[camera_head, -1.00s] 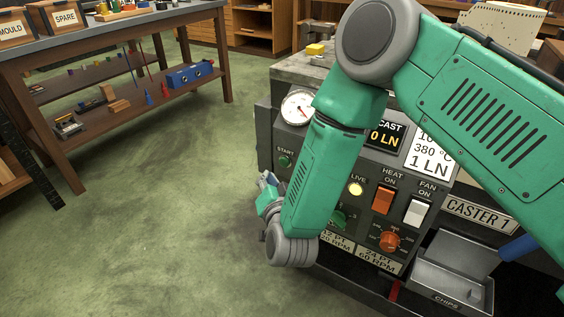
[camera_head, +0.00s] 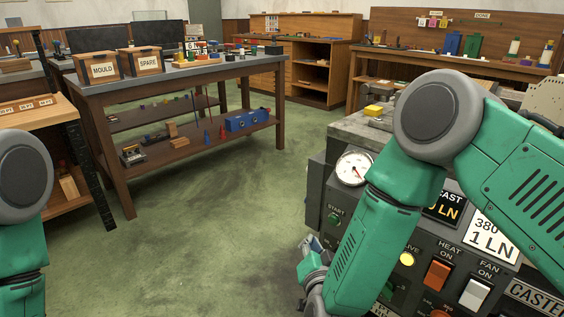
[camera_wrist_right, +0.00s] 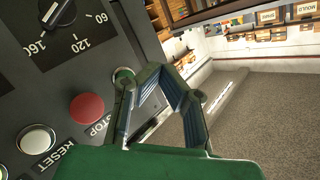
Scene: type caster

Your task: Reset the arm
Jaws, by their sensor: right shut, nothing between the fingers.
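My right arm, green with grey joints, hangs in front of the caster machine (camera_head: 330,195) in the head view. My right gripper (camera_head: 308,245) is at the left side of its control panel, partly hidden by my forearm. In the right wrist view the gripper (camera_wrist_right: 165,80) is shut with nothing in it, its fingers beside the panel edge. A green button (camera_wrist_right: 122,76) shows behind one finger; I cannot tell whether they touch. My left arm shows at the left edge of the head view, but its gripper is out of the picture.
The panel has a gauge (camera_head: 354,168), an orange heat switch (camera_head: 437,275) and a white fan switch (camera_head: 474,293). The wrist view shows a red stop button (camera_wrist_right: 87,108) and a white reset button (camera_wrist_right: 37,139). A workbench (camera_head: 210,70) stands at the left. Green floor (camera_head: 215,215) between is clear.

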